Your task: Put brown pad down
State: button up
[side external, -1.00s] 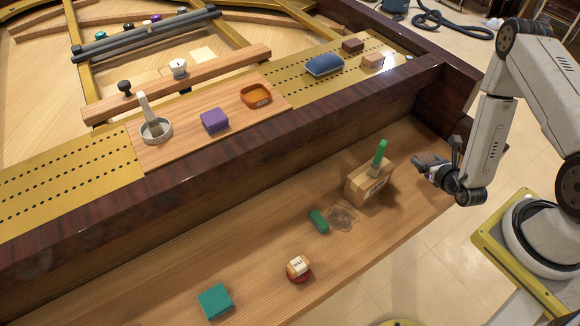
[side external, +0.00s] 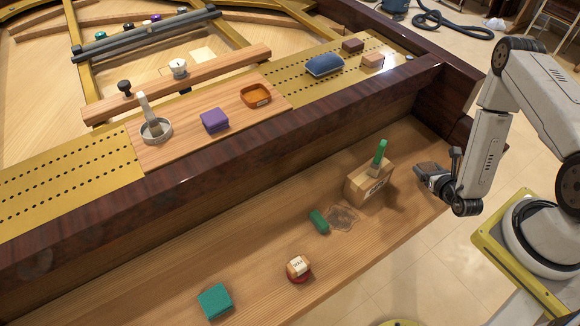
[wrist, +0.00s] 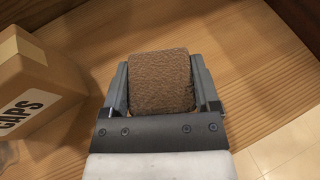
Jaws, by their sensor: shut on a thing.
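The brown pad (wrist: 160,82) is a rough-textured, rounded square block. My gripper (wrist: 160,88) is shut on it, with one finger on each side in the wrist view. In the side view my gripper (side external: 432,172) is at the right end of the wooden shelf, right of the box with the green handle. There the pad is small and dark, and mostly merged with the gripper. Wood surface shows beyond the pad in the wrist view; I cannot tell whether the pad touches it.
A cardboard box marked CAPS (wrist: 32,82) stands close on the left, also in the side view (side external: 368,183). A green block (side external: 319,222), a red-and-white item (side external: 298,267) and a teal pad (side external: 215,301) lie on the shelf (side external: 150,285). A dark wooden rail (side external: 240,155) runs behind.

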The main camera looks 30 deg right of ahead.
jog(key=shift+f, duration=1.85)
jog(key=shift+f, duration=0.1)
jog(key=o, duration=1.1)
jog(key=shift+c, duration=0.2)
jog(key=shift+s+r, duration=0.15)
jog(key=shift+r, duration=0.05)
jog(key=v, duration=1)
jog(key=shift+v, duration=0.8)
